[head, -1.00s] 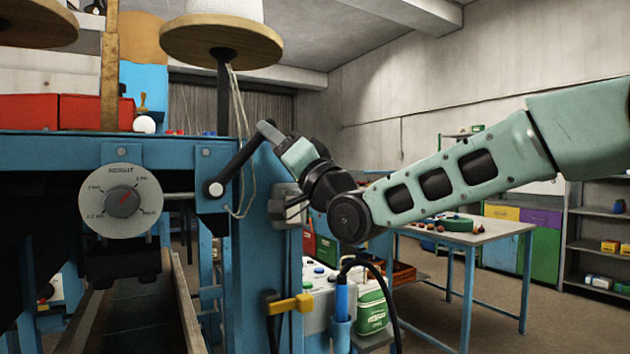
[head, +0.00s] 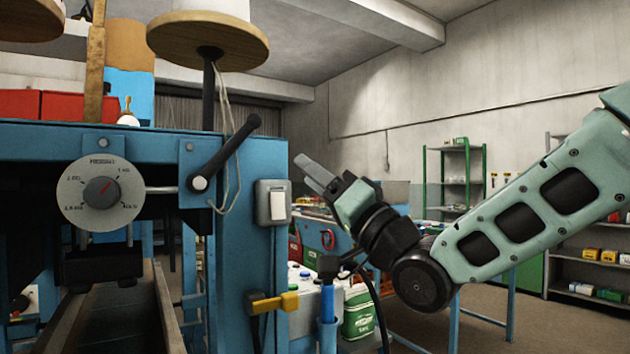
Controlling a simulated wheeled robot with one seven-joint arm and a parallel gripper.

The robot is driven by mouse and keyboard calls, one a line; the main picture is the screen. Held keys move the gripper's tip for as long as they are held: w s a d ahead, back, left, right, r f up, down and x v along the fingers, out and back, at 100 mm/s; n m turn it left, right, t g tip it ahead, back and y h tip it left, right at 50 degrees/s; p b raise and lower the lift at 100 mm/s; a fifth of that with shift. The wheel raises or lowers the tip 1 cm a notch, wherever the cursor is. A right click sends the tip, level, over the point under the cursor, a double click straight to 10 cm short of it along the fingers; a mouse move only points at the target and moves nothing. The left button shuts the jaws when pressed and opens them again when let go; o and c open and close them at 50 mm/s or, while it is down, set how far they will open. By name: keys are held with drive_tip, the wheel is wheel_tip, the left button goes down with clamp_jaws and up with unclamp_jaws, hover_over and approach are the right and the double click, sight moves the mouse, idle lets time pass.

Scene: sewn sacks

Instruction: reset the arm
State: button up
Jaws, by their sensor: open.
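My gripper (head: 314,172) is at the end of my pale green arm in the middle of the head view. It points up and to the left and holds nothing that I can see. Its fingers show nearly edge-on, apart from the black crank handle (head: 231,150) on the blue machine (head: 160,140). A white rocker switch (head: 277,206) on the machine's post is fully in view, to the left of and below the fingertips.
A wooden spool disc (head: 207,40) stands above the machine. A round dial (head: 100,189) is on its front. A yellow lever (head: 275,303) juts from the post near a green-and-white container (head: 360,312). Shelves (head: 455,175) stand behind my arm.

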drive_tip(key=s+f+n+g+h+p, duration=0.1)
drive_tip(key=s+f+g+h+p, duration=0.15)
drive_tip(key=f+h, duration=0.55)
drive_tip(key=s+f+g+h+p, duration=0.1)
drive_tip(key=s+f+g+h, duration=0.25)
drive_tip(key=f, duration=0.85)
drive_tip(key=s+d+f+n+g+h, duration=0.1)
drive_tip(key=s+d+f+g+h, duration=0.1)
drive_tip(key=s, duration=0.5)
drive_tip(key=s+d+f+n+g+h+p, duration=0.1)
drive_tip(key=s+d+f+g+h, duration=0.2)
drive_tip(key=s+d, duration=0.4)
drive_tip(key=s+d+f+n+g+h+p, duration=0.1)
drive_tip(key=s+d+f+g, duration=0.3)
drive_tip(key=s, duration=0.4)
drive_tip(key=shift+d+f+h, duration=0.2)
drive_tip(key=shift+f+h, duration=0.1)
drive_tip(key=shift+h, duration=0.35)
